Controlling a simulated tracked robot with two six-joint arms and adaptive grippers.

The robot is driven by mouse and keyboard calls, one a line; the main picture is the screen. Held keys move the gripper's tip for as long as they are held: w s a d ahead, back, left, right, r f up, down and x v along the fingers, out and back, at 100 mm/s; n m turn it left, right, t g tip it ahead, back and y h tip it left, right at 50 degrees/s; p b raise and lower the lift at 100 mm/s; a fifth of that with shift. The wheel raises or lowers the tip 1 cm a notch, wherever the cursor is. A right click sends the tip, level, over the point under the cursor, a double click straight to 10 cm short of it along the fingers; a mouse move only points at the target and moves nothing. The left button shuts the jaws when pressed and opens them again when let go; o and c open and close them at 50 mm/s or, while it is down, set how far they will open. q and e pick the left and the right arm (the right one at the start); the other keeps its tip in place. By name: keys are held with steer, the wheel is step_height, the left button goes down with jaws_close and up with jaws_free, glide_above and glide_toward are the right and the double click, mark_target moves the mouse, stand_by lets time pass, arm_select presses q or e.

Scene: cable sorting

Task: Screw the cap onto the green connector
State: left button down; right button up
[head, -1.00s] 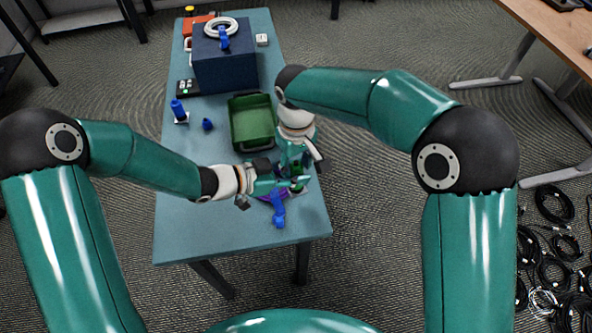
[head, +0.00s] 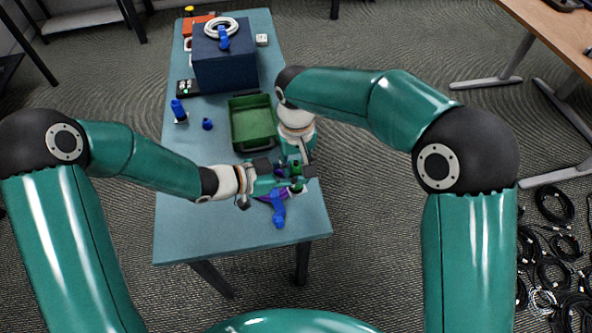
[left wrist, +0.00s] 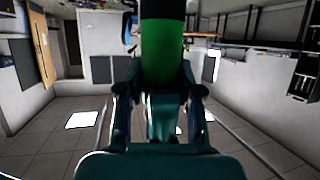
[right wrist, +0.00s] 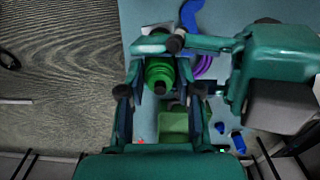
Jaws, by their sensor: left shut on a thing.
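My left gripper (head: 267,185) is shut on the green connector (left wrist: 162,55), which stands up from its fingers with a dark upper end in the left wrist view. My right gripper (head: 291,176) is above it, pointing down. In the right wrist view its fingers stand apart, one on each side of a ribbed round green piece (right wrist: 160,75). A firm grip on that piece does not show. I cannot tell where cap and connector meet, as the fingers hide much of them.
A purple cable (head: 266,197) with a blue connector (head: 278,212) lies close below the grippers. A green bin (head: 237,136) and a dark blue box (head: 224,72) stand farther back. Blue pieces (head: 207,124) lie left of the bin. The table's front left is clear.

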steer(key=o, duration=0.3)
steer(key=shift+r, duration=0.1)
steer(key=shift+r, duration=2.15)
steer(key=o, duration=0.6)
steer(key=shift+r, duration=0.1)
